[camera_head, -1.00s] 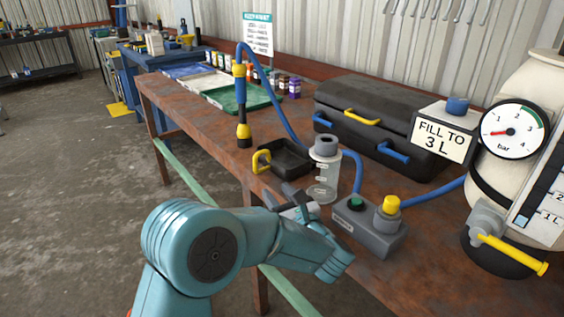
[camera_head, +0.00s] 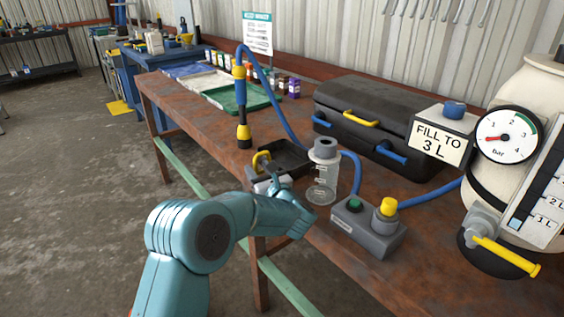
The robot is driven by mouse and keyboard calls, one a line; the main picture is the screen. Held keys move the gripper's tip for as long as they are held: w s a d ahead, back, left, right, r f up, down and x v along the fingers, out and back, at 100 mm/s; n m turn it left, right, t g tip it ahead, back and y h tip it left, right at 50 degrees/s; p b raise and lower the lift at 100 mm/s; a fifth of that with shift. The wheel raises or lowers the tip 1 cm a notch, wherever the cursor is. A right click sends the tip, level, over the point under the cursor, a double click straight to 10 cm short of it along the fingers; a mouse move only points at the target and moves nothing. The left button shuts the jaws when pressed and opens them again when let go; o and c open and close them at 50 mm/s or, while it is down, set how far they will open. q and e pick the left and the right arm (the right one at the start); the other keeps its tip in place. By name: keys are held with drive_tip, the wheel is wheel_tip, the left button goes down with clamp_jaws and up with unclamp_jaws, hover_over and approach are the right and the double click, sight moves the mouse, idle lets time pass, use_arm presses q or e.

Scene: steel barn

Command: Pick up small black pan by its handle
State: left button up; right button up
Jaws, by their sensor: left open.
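The small black pan (camera_head: 289,155) sits on the rusty brown bench, left of the clear cylinder. Its yellow handle (camera_head: 261,160) is on its left side, toward the bench's front edge. My left gripper (camera_head: 264,181) is open, right at the handle and in front of the pan. It hides the handle's lower part and the pan's near wall. I cannot tell whether the fingers touch the handle or stand around it. My right gripper does not show.
A clear cylinder with a grey cap (camera_head: 323,172) stands close to the pan's right. A grey button box (camera_head: 368,231) is nearer right. A blue hose with a yellow-black nozzle (camera_head: 243,118) stands behind left. A black case (camera_head: 380,125) and a gauge tank (camera_head: 500,180) are right.

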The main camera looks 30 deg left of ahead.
use_arm(q)
clamp_jaws()
